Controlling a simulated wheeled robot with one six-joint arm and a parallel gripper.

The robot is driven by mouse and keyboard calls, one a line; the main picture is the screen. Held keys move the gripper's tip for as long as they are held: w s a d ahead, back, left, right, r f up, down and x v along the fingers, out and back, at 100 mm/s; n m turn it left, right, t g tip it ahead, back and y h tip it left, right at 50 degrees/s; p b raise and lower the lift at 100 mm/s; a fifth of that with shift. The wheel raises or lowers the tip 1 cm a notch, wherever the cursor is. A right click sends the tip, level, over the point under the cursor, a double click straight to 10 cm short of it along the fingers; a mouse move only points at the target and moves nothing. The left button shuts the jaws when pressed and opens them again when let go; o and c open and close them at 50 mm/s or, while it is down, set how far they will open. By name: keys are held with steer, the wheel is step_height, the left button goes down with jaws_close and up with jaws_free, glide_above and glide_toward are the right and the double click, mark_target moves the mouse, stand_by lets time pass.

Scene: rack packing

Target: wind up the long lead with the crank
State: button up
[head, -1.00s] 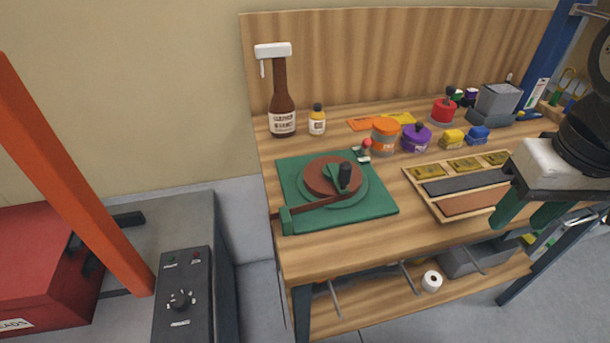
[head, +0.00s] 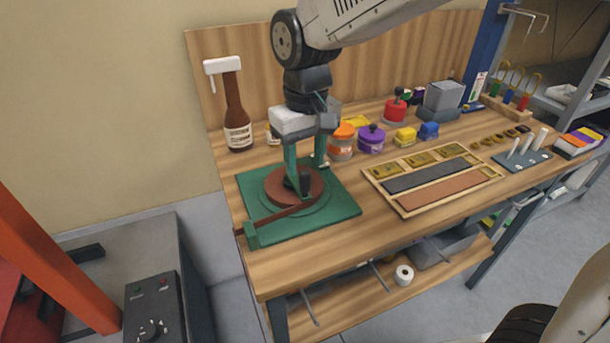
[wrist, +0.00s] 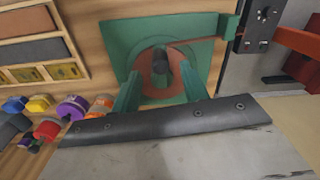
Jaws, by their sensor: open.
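The winder has a green base plate (head: 340,208) on the left of the workbench, with a reddish-brown disc (head: 278,186) on a round green flange. The brown lead (head: 283,219) runs as a flat strip from the reel to a green block (head: 251,236) at the plate's front left corner. My gripper (head: 299,183) points down over the reel, its green fingers open around the knob. In the wrist view my gripper (wrist: 159,84) has a gap on both sides of the knob.
A brown bottle (head: 236,115) with a white top stands behind left. An orange jar (head: 341,147) and a purple jar (head: 371,140) stand close behind right of the winder. A wooden tray (head: 400,208) with inserts lies right. A control box (head: 152,312) is at lower left.

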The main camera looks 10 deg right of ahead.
mark_target(306, 172)
steer(key=shift+f, duration=2.35)
jaws_close()
